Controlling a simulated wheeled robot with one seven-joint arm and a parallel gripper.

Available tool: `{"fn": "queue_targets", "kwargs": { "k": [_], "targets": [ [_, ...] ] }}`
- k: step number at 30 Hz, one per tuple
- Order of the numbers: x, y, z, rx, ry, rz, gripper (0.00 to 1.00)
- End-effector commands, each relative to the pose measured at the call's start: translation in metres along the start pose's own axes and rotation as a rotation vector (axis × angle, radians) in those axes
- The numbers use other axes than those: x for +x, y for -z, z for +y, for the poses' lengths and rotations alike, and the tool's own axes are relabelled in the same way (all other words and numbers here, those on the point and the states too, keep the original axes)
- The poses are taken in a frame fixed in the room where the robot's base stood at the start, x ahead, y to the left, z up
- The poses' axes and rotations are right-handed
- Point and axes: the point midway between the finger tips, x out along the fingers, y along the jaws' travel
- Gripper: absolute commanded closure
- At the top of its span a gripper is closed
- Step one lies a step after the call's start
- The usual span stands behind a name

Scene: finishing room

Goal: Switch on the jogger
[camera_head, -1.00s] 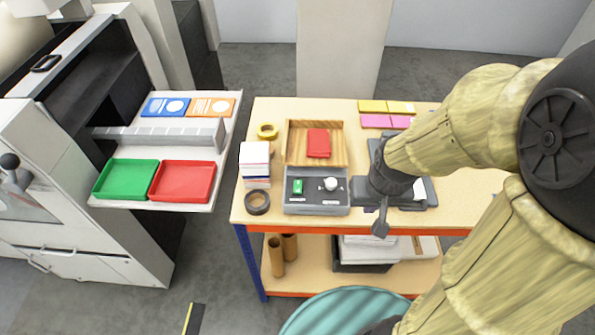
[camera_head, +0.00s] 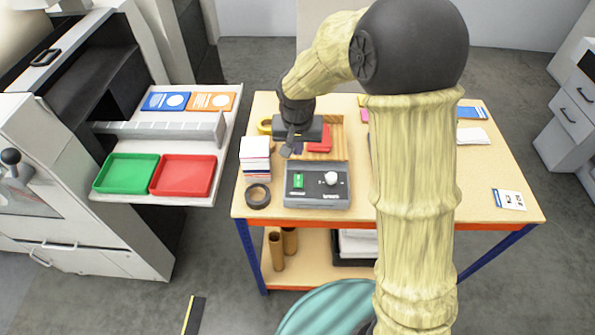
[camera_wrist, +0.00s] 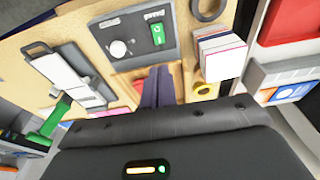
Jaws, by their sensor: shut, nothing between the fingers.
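The jogger is a grey control box (camera_head: 316,200) with a wooden tray (camera_head: 338,137) behind it and a red pack (camera_head: 319,140) in the tray. A green rocker switch (camera_head: 298,181) and a white round knob (camera_head: 331,179) sit on its sloped panel. In the wrist view the panel shows upside down, with the switch (camera_wrist: 157,35) and knob (camera_wrist: 119,48). My gripper (camera_head: 291,150) is shut and empty above the tray's left front, behind the switch and apart from it. Its fingers (camera_wrist: 157,86) point toward the panel in the wrist view. My wrist hides part of the tray.
A card stack (camera_head: 255,158) and a black tape roll (camera_head: 257,196) stand left of the jogger; a yellow roll (camera_head: 264,126) is behind. My arm crosses the table's middle. The table's right (camera_head: 480,180) is mostly clear. Green (camera_head: 126,173) and red (camera_head: 183,175) trays lie left.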

Motion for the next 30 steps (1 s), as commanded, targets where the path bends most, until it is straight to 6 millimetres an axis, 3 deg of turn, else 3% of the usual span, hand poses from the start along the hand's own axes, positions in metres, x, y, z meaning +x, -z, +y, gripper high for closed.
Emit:
{"fn": "queue_targets", "kwargs": {
  "k": [14, 30],
  "targets": [
    [0.006, 0.001, -0.002, 0.002, -0.001, -0.002, 1.0],
    [0.079, 0.001, -0.002, 0.001, -0.002, -0.004, 1.0]
  ]
}}
